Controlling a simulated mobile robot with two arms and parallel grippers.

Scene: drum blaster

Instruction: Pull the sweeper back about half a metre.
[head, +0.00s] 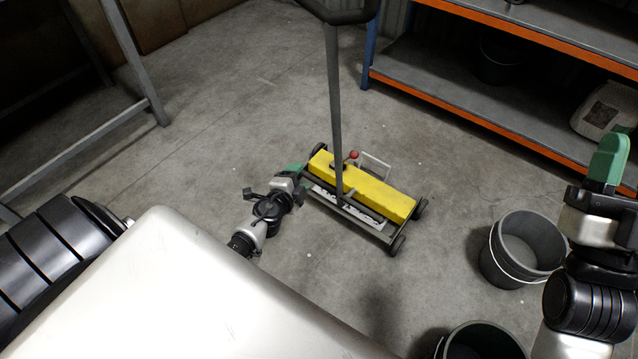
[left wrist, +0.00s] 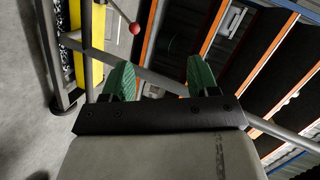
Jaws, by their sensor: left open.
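The sweeper (head: 378,192) stands on the concrete floor in the middle of the head view, a yellow box on a dark wheeled frame. Its grey handle pole (head: 334,100) rises to a dark grip at the top edge; a red knob (head: 353,155) sits on the box. My left gripper (head: 294,170) is low by the sweeper's left end. In the left wrist view its green fingers (left wrist: 153,78) are apart, with a grey bar crossing beyond them; I cannot tell contact. The yellow body (left wrist: 76,40) shows at left there. My right gripper (head: 606,160) is at the right edge, away from the sweeper; its opening is unclear.
A dark bucket (head: 495,262) stands right of the sweeper, and another (head: 485,345) is at the bottom edge. An orange-edged shelf (head: 470,98) runs along the back right. A grey metal frame (head: 150,95) stands at left. Floor left of the pole is clear.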

